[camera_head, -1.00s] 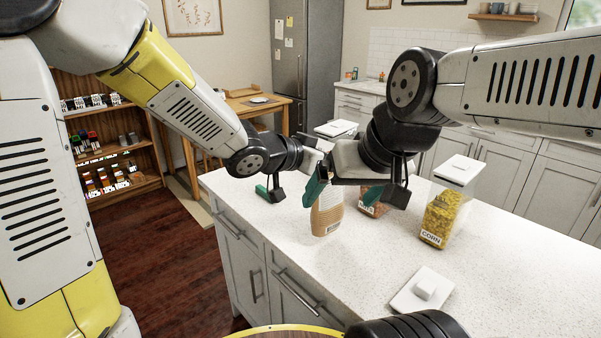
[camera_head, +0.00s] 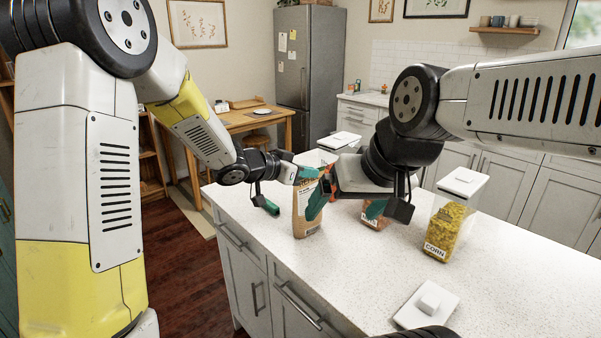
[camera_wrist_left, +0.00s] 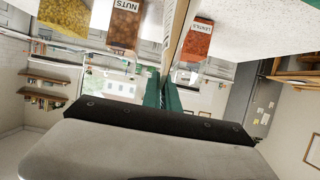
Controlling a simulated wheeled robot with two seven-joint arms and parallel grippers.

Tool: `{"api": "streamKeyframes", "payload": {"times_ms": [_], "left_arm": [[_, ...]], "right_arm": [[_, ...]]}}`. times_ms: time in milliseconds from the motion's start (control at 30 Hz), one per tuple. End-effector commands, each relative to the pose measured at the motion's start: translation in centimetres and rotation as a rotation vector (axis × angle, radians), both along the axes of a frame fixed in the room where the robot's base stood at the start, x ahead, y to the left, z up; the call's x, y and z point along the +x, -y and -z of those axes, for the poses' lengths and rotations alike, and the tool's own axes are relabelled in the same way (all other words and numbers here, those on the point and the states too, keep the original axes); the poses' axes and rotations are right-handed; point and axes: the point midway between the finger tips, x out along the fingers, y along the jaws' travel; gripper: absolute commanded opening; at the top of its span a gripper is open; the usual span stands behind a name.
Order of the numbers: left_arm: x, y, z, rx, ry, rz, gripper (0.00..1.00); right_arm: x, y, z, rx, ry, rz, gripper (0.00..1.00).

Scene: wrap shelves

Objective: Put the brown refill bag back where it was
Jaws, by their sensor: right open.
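The brown refill bag (camera_head: 306,215) is upright over the left end of the white counter, its pale top tilted a little. I cannot tell whether its base touches the counter. My left gripper (camera_head: 305,174) is at its upper part. In the left wrist view the two green fingers (camera_wrist_left: 162,92) are close together with the bag's thin brown edge (camera_wrist_left: 178,35) between them. My right gripper (camera_head: 346,205) is open just right of the bag. Its left finger overlaps the bag's right side in the picture, and I cannot tell whether they touch.
A corn container (camera_head: 449,225) stands on the counter (camera_head: 365,275) at right. A lentils container (camera_wrist_left: 196,38) and a nuts container (camera_wrist_left: 123,24) show in the left wrist view. A white lid (camera_head: 427,303) lies near the front. A wooden shelf (camera_head: 151,165) is partly hidden behind my left arm.

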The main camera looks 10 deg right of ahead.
Motion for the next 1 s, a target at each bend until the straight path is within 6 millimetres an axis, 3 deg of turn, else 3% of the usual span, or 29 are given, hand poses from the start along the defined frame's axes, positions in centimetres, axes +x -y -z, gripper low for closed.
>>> {"api": "streamKeyframes", "payload": {"times_ms": [267, 300, 400, 733, 1000], "left_arm": [[0.0, 0.0, 0.3, -0.001, -0.001, 0.001, 0.00], [0.0, 0.0, 0.2, 0.000, 0.000, 0.001, 0.11], [0.0, 0.0, 0.2, 0.000, 0.000, 0.001, 0.25], [0.0, 0.0, -0.1, -0.001, 0.002, 0.000, 0.25], [-2.2, -3.5, -1.9, -0.002, 0.003, -0.004, 0.25]], "right_arm": [[0.0, 0.0, 0.0, 0.000, 0.000, 0.000, 0.96], [0.0, 0.0, 0.0, 0.000, 0.000, 0.000, 0.96], [0.0, 0.0, 0.0, 0.000, 0.000, 0.000, 0.96], [0.0, 0.0, 0.0, 0.000, 0.000, 0.000, 0.96], [0.0, 0.0, 0.0, 0.000, 0.000, 0.000, 0.96]]}}
